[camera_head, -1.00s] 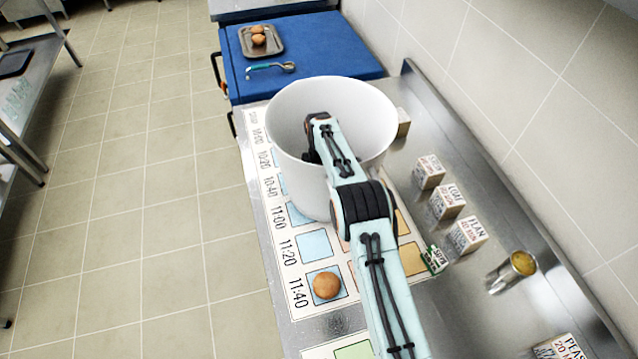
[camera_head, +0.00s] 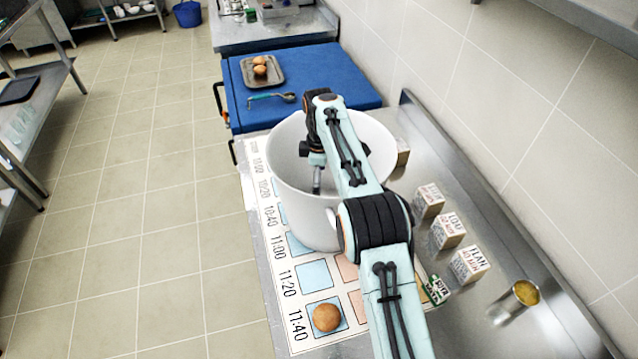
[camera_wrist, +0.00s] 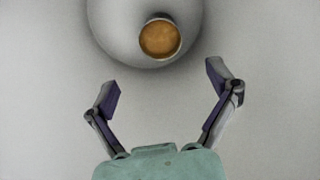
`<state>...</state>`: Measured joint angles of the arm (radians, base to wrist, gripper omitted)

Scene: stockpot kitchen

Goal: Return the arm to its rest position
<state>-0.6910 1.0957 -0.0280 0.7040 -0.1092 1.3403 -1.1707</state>
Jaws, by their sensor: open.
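My gripper (camera_wrist: 163,85) is open, its two fingers spread wide with nothing between them. In the head view my arm bends down over the large white stockpot (camera_head: 284,205), and the wrist is above or within its mouth; the fingertips are not clear there. The wrist view shows pale grey surfaces and a small round cup with brown-orange contents (camera_wrist: 160,39), beyond the fingers and apart from them. I cannot tell how far below the gripper it is.
A timetable sheet (camera_head: 296,328) on the steel counter bears a brown ball (camera_head: 326,317). Several labelled blocks (camera_head: 447,231) and a metal cup with yellow contents (camera_head: 516,299) stand right. A blue-topped unit (camera_head: 335,65) holds a tray (camera_head: 279,80) and ladle (camera_head: 272,98). The wall bounds the right.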

